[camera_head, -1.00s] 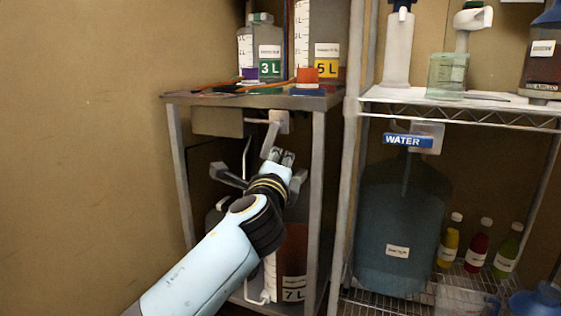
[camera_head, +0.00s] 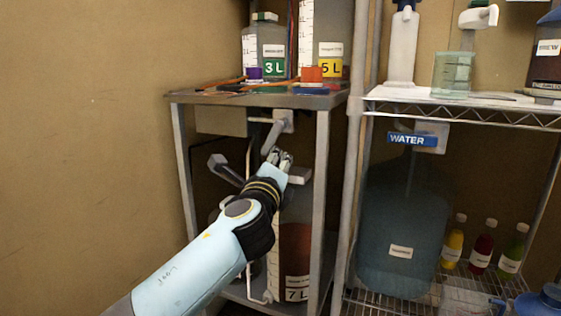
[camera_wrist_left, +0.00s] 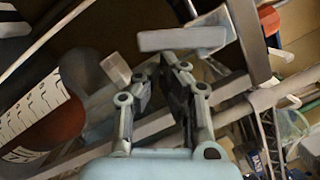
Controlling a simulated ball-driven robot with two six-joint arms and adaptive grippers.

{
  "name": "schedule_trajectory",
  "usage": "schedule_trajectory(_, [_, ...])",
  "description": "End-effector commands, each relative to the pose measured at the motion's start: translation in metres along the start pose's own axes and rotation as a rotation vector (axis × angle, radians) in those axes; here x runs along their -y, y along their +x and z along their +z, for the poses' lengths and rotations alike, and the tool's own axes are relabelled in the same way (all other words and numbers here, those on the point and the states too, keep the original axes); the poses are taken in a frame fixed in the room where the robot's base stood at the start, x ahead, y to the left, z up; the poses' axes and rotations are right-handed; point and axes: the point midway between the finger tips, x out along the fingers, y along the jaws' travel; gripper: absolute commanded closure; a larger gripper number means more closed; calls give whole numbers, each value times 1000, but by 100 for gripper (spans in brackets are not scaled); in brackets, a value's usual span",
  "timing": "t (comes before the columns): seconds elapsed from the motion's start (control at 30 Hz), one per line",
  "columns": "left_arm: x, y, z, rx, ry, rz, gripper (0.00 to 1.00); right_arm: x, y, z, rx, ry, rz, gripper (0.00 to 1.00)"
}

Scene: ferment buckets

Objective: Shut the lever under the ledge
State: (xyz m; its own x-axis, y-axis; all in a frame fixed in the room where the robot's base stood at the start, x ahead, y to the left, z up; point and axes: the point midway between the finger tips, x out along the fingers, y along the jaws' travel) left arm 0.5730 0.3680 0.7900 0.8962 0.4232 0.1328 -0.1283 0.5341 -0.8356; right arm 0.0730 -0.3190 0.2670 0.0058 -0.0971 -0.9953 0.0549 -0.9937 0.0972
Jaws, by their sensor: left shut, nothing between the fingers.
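The grey lever (camera_head: 271,138) hangs from a pale mount under the front of the table ledge (camera_head: 240,99) and slants down and left. My left gripper (camera_head: 280,155) is shut and empty, with its fingertips just right of the lever's lower end. In the left wrist view, the gripper (camera_wrist_left: 172,60) has its fingertips close to a flat grey bar (camera_wrist_left: 182,40), which looks like the lever. I cannot tell whether they touch. My right gripper is not in view.
A bucket marked 7 L (camera_head: 296,262) stands below, partly behind my arm. Another grey lever (camera_head: 222,168) is to the left. Table legs (camera_head: 319,200) flank the space. Right of it, a wire rack holds a water jug (camera_head: 400,225) and bottles.

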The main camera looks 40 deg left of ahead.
Motion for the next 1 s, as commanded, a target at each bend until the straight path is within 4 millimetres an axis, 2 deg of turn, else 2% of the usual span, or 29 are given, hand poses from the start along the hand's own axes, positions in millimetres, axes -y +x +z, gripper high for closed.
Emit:
schedule_trajectory(0.57, [-14, 8, 32, 1, 494, -124, 100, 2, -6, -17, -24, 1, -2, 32])
schedule_trajectory(1.0, [-12, 14, 56, 2, 846, -212, 100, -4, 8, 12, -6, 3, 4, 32])
